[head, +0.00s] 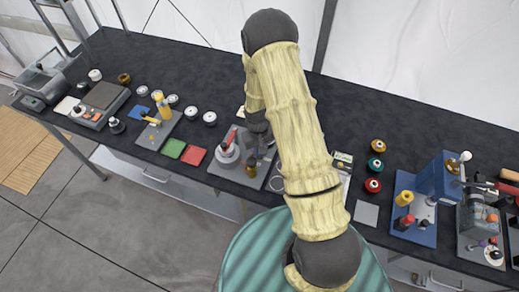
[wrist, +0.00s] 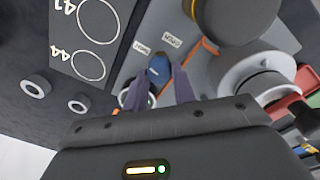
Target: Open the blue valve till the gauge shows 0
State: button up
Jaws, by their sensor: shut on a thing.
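The blue valve (wrist: 158,68) shows in the wrist view as a small blue knob on a grey plate (wrist: 135,62). My gripper (wrist: 160,80) is shut on it, with one finger on each side. In the head view my gripper (head: 260,148) is over the grey station plate (head: 225,172), and the valve is hidden behind it. A white round part (head: 228,151) with a red piece sits left of my gripper; it shows large at the right in the wrist view (wrist: 262,82). I cannot make out a gauge reading in either view.
A dark knob with a yellow band (wrist: 225,12) stands close to my fingers. A dark panel with circles marked 41 and 44 (wrist: 90,40) lies at upper left. In the head view, green (head: 173,148) and red (head: 193,156) squares lie left, and a blue station (head: 415,225) stands right.

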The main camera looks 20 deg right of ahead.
jog(key=m+b, duration=0.2)
jog(key=m, duration=0.2)
jog(key=shift+f, duration=0.1)
jog(key=m+b, duration=0.1)
jog(key=m, duration=0.6)
jog(key=shift+m+b, duration=0.3)
jog(key=shift+b, duration=0.1)
jog(key=shift+d+m, duration=0.1)
jog(key=shift+m, duration=1.8)
jog(key=o, duration=1)
jog(key=shift+r, duration=0.2)
notch_tip(320, 180, up, 17)
jog(key=b, duration=0.2)
jog(key=shift+w+r, duration=0.15)
jog(key=shift+w, duration=0.2)
